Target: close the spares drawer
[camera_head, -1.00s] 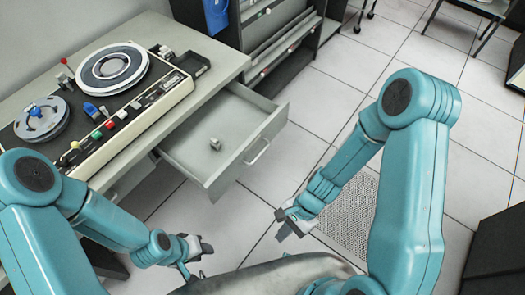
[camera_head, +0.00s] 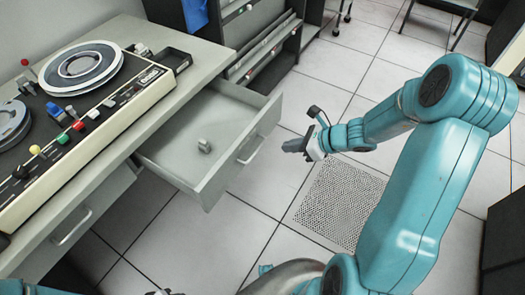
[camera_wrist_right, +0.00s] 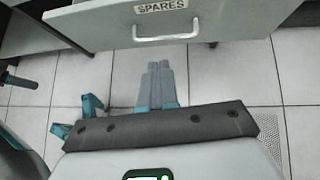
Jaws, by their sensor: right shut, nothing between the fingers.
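The grey spares drawer (camera_head: 243,155) is pulled well out of the desk, with a small grey object (camera_head: 204,146) lying inside. Its front shows in the right wrist view (camera_wrist_right: 100,28) with a SPARES label (camera_wrist_right: 161,6) and a silver bar handle (camera_wrist_right: 165,39). My right gripper (camera_head: 292,146) is shut and empty, to the right of the drawer front and apart from it. In the right wrist view its fingers (camera_wrist_right: 158,70) point towards the handle. Only a sliver of my left gripper (camera_head: 160,292) shows at the bottom edge; its jaws cannot be made out.
The desk (camera_head: 205,60) carries a tape-reel machine (camera_head: 95,120). Another closed drawer (camera_head: 75,225) is at the lower left. A dark open rack (camera_head: 265,45) stands behind the drawer. The tiled floor in front of the drawer is clear.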

